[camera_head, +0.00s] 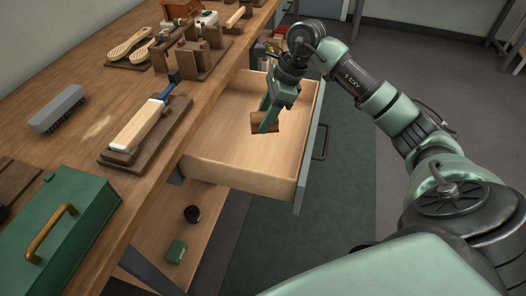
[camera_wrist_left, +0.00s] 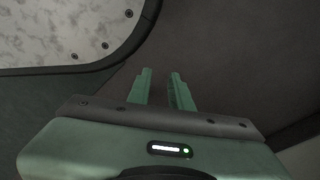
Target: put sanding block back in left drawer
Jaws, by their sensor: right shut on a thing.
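My right gripper (camera_head: 269,117) is shut on a small brown block, the sanding block (camera_head: 257,122), with its fingers pointing down. The block is over the open drawer (camera_head: 235,165), near the middle of it in the picture. I cannot tell whether the block touches the drawer floor. The drawer is pulled out from under the workbench and looks otherwise empty. My left gripper (camera_wrist_left: 161,88) shows only in the left wrist view. Its two fingers stand apart with nothing between them.
The wooden workbench (camera_head: 95,130) runs along the left. On it are a grey brush (camera_head: 57,110), a green toolbox (camera_head: 68,225), and a wooden fixture holding a pale block (camera_head: 137,126). A lower shelf (camera_head: 205,190) holds a dark round item and a small green box (camera_head: 176,251). Floor right of the drawer is clear.

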